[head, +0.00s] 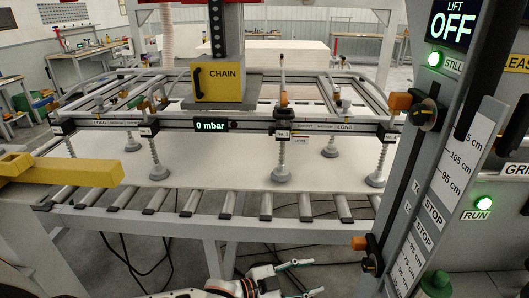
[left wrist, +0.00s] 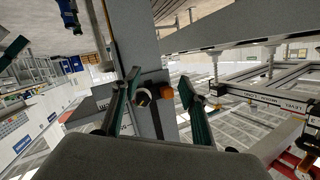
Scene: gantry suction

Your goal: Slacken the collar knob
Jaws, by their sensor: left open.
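My left gripper (head: 317,277) is open and empty at the bottom middle of the head view, its fingers pointing right toward the grey column (head: 452,165). A lower collar (head: 370,262) with a dark body and an orange piece (head: 358,243) sits on that column, right of and above the fingertips, apart from them. An upper collar with a black knob (head: 427,115) and orange end (head: 400,101) sits higher. In the left wrist view a dark, pale-faced knob (left wrist: 142,97) and an orange piece (left wrist: 167,90) appear between the open fingers (left wrist: 160,80). My right gripper is not seen.
A roller table (head: 210,230) carries a pale board (head: 225,178) under a suction frame reading 0 mbar (head: 210,125). A green button (head: 436,284) is low on the column; a lit RUN lamp (head: 483,203) is at right. A yellow bar (head: 80,172) juts in from the left.

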